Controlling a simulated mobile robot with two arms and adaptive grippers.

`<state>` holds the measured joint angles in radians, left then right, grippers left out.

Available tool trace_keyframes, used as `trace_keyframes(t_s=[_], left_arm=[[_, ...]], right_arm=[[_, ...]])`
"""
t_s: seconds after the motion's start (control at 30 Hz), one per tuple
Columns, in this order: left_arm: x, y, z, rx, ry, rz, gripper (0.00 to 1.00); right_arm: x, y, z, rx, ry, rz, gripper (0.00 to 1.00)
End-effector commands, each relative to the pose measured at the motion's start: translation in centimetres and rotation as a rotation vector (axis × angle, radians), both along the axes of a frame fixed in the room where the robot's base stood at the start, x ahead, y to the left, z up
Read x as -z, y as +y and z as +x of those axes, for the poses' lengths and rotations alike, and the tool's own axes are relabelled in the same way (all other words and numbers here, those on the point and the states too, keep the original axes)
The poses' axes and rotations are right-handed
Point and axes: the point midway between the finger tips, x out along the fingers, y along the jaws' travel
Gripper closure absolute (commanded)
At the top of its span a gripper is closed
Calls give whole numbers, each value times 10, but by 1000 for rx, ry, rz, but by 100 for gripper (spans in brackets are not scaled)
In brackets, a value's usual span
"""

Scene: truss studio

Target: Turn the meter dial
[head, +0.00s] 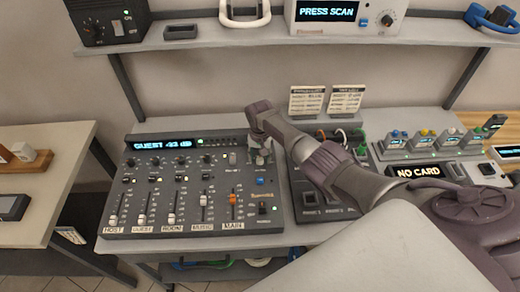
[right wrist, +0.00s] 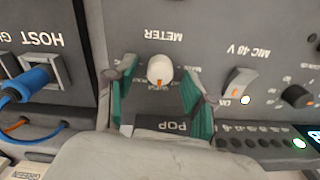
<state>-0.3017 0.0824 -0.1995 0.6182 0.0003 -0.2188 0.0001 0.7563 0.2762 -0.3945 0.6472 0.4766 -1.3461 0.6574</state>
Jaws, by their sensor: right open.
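The meter dial (right wrist: 160,70) is a white round knob with an orange mark, under an upside-down METER label in the right wrist view. My right gripper (right wrist: 159,102) is open, with its teal-padded fingers on either side of the dial and apart from it. In the head view my right gripper (head: 260,155) is over the upper right part of the grey mixer console (head: 155,198), where it hides the dial. The mixer's display (head: 165,145) reads GUEST with a number in dB. My left gripper is not in view.
A MIC 48 V switch (right wrist: 238,82) and a black knob (right wrist: 296,96) lie right of the dial in the right wrist view. A blue cable (right wrist: 30,82) plugs in at left. A NO CARD device (head: 418,172) stands right. A shelf (head: 230,38) runs above.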

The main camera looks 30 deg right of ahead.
Motion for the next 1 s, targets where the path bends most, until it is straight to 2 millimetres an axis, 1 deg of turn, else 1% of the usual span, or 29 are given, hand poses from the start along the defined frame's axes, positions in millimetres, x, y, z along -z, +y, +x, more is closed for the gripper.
trace_keyframes(t_s=[0.17, 0.4, 0.5, 0.6, 0.77, 1.0], left_arm=[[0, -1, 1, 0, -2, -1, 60], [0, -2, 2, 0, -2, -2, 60], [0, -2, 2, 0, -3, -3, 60], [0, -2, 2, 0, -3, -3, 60], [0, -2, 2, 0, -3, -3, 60], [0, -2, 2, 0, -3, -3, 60]], right_arm=[[-21, -1, 0, -1, -4, 0, 46], [-73, -1, 1, -1, -5, -1, 46], [-92, -1, 1, 1, -4, -1, 46], [-106, -1, 1, 1, -4, -2, 46], [-116, -1, 0, 1, -2, -2, 46], [-117, -1, 0, 1, 0, -1, 46]])
